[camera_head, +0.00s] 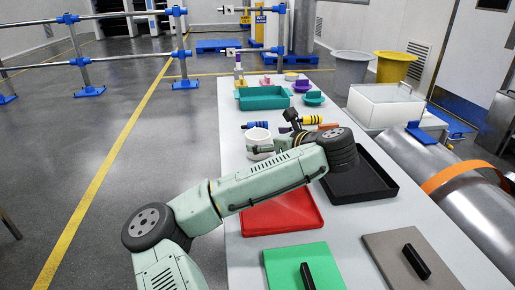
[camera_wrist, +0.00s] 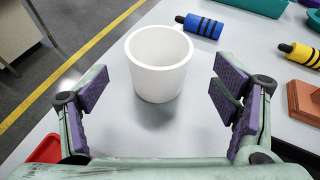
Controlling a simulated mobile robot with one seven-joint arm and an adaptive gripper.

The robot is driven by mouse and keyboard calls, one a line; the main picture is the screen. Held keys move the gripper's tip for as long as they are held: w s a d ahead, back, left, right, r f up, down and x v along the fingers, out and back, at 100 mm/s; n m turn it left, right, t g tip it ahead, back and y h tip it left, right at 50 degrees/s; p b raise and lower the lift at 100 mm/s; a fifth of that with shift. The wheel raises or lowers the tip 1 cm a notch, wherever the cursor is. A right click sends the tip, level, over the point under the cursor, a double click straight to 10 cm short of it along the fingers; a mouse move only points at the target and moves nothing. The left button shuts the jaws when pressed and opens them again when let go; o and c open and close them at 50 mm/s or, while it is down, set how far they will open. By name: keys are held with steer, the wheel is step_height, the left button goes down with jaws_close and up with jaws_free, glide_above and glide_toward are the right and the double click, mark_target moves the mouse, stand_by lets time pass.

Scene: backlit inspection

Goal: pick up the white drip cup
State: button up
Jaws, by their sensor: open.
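The white drip cup (camera_wrist: 158,80) stands upright on the light table, ahead of my gripper in the wrist view. It looks empty, with its round opening facing up. My gripper (camera_wrist: 162,95) is open, with one purple-padded finger to the left of the cup and the other to the right. The pads look apart from the cup, and nothing is held. In the head view the cup (camera_head: 259,136) stands on the table beyond my arm, and my gripper (camera_head: 262,152) is beside it, partly hidden by my arm.
A blue-banded cylinder (camera_wrist: 203,26) lies behind the cup, and a yellow one (camera_wrist: 300,54) lies to the right. A red tray (camera_head: 283,212) and a black tray (camera_head: 358,188) lie nearer in the head view. A teal bin (camera_head: 263,103) stands farther back.

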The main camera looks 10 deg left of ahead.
steer(key=shift+w+a+f, duration=0.1)
steer(key=shift+w+a, duration=0.25)
steer(key=shift+a, duration=0.25)
steer(key=p+x, duration=0.1)
steer(key=x, duration=0.3)
steer(key=shift+w+a+f+p, duration=0.1)
steer(key=shift+w+p, duration=0.1)
steer(key=shift+p, duration=0.2)
steer(key=c, duration=1.2)
